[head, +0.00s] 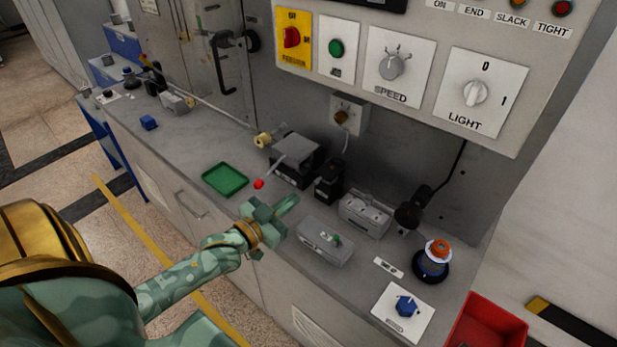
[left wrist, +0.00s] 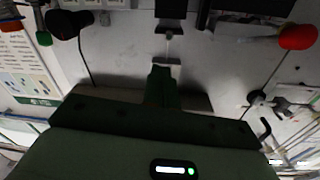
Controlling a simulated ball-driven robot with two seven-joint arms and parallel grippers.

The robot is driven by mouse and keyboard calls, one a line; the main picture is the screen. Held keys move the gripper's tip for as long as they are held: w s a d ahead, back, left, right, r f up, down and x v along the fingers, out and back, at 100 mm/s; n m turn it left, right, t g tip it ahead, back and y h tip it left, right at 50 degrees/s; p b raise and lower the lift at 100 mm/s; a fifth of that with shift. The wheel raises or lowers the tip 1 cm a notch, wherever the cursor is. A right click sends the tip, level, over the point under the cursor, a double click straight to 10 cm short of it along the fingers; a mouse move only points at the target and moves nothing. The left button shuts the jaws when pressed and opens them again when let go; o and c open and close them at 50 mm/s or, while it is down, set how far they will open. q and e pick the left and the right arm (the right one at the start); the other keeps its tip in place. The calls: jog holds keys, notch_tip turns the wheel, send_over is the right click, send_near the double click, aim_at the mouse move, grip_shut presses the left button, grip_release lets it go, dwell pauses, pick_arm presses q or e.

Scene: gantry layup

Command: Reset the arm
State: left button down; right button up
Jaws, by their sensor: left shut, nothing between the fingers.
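My left gripper (head: 288,204), in green camouflage, reaches in over the workbench in the head view, shut and empty. Its closed fingers also show in the left wrist view (left wrist: 162,85). A small arm with a red ball end (head: 258,184) sticks out from a grey and black unit (head: 296,160) just behind and left of the gripper. The gripper is apart from the red ball. A red ball, likely the same one, shows at the upper right of the left wrist view (left wrist: 297,37). My right gripper is not in view.
A green tray (head: 225,180) lies left of the gripper. An orange-topped knob (head: 437,250), a blue knob (head: 405,305) and a red bin (head: 485,325) are farther right. The control panel (head: 410,65) rises behind.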

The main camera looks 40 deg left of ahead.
pick_arm(q)
jog(key=s+d+f+g, duration=0.1)
jog(key=d+f+m, duration=0.1)
jog(key=d, duration=0.1)
jog(key=s+d+f+g, duration=0.1)
jog(key=shift+s+d+g, duration=0.15)
jog(key=shift+s+g, duration=0.15)
jog(key=shift+s, duration=0.05)
jog(key=s+m+g+y, duration=0.2)
jog(key=s+g+y, duration=0.6)
jog(key=s, duration=0.7)
jog(key=s+d+f+g+h, duration=0.2)
jog(key=d+f, duration=0.1)
jog(key=f, duration=0.9)
jog(key=s+d+f+g+h, duration=0.1)
jog(key=s+d+f+h, duration=0.15)
jog(key=f, duration=0.95)
jog(key=s+f+n+g, duration=0.3)
jog(key=s+f, duration=1.3)
jog(key=s, duration=0.4)
jog(key=shift+a+h, duration=0.25)
jog(key=shift+h, duration=0.2)
